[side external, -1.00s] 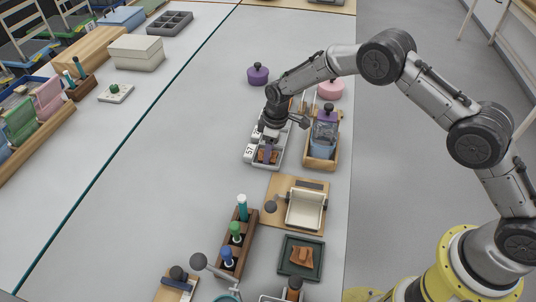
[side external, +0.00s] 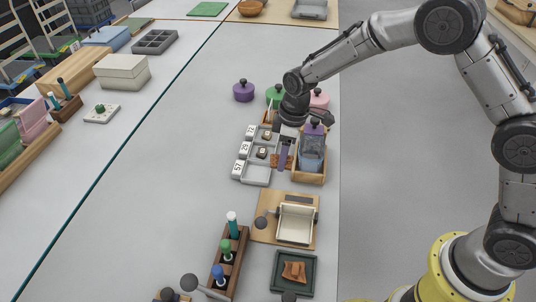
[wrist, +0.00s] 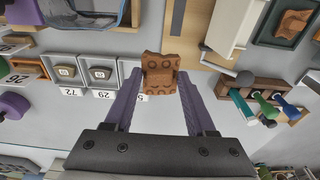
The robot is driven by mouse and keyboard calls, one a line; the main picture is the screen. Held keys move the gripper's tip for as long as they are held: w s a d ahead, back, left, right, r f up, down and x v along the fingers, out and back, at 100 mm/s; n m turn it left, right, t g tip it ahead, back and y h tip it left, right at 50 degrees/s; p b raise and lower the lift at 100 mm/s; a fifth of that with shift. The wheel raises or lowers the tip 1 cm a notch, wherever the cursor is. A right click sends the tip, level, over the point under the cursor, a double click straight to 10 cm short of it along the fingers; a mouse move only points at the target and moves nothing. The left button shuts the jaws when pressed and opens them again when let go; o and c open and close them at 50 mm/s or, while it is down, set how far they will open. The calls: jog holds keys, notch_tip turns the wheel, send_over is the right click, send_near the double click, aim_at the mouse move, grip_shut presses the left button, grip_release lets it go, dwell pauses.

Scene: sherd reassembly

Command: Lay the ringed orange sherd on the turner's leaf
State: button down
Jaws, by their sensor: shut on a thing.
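My gripper (side external: 284,155) is shut on the ringed orange sherd (wrist: 160,73), which has dark rings across its face. The purple fingers hold it at their tips; it also shows in the side view (side external: 276,161), apparently raised beside the number-tagged trays. What looks like the turner is a wooden board (side external: 267,231) with a cream, raised-edged leaf (side external: 296,224) and a dark round knob. The leaf is empty and apart from the sherd, nearer the camera in the side view.
The tray tagged 57 (side external: 257,175) is empty; trays 29 and 72 hold small pieces. A wooden box with a clear, purple-topped container (side external: 312,155) stands close right of my gripper. A green tray (side external: 280,288) holds another orange sherd. A rack (side external: 230,262) holds coloured tools.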

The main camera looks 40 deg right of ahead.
jog(key=s+d+r, duration=0.1)
jog(key=s+r, duration=0.1)
jog(key=s, duration=0.2)
jog(key=m, duration=0.2)
send_over(293, 232)
jog(key=s, duration=0.1)
jog(key=shift+h, duration=0.3)
jog(key=shift+s+a+f, duration=0.1)
jog(key=shift+a+f, duration=0.05)
jog(key=shift+f, duration=2)
jog(key=shift+s+a+f, duration=0.1)
jog(key=shift+a+f, duration=0.05)
jog(key=shift+f, duration=1.95)
jog(key=shift+w+d+f, duration=0.2)
jog(key=shift+f, duration=0.25)
jog(key=shift+w+d+f, duration=0.2)
jog(key=shift+f, duration=0.2)
jog(key=shift+w+f, duration=0.1)
jog(key=shift+f, duration=0.2)
jog(key=shift+f, duration=0.25)
